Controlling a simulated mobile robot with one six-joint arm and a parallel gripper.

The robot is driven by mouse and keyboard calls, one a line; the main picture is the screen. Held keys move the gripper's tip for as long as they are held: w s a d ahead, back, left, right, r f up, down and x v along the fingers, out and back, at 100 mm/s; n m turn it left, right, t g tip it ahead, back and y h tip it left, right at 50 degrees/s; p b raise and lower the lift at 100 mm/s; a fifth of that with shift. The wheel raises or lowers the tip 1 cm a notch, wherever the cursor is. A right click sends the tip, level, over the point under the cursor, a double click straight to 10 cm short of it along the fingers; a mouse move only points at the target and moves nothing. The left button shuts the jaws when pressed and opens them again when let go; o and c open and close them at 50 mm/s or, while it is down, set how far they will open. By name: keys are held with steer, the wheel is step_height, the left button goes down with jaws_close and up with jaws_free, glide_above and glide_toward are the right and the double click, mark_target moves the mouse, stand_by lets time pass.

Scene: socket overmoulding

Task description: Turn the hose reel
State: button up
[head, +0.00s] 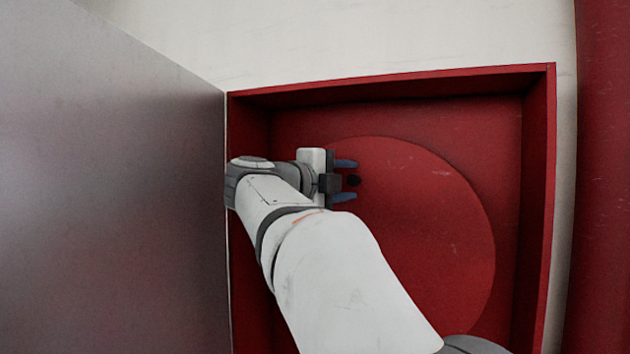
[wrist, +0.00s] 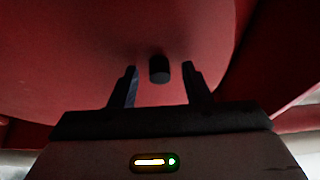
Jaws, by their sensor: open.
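The hose reel is a large red disc (head: 430,230) inside a red cabinet. It fills much of the wrist view (wrist: 90,50). A short black peg (head: 354,181) sticks out near the disc's left edge; it also shows in the wrist view (wrist: 159,69). My gripper (head: 346,180) is open, with its blue fingers above and below the peg in the head view. In the wrist view the peg lies between and slightly beyond the fingertips (wrist: 159,73), with clear gaps on both sides. My arm hides the lower left of the disc.
The red cabinet (head: 541,200) has walls close around the disc. A grey panel (head: 110,180), seemingly its open door, stands along the left, close to my wrist. A red upright surface (head: 603,180) is at the far right, beyond a strip of pale wall.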

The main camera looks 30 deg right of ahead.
steer(key=s+a+b, duration=0.1)
steer(key=a, duration=0.6)
steer(key=shift+s+a, duration=0.2)
steer(key=shift+a, duration=0.1)
stand_by(0.3)
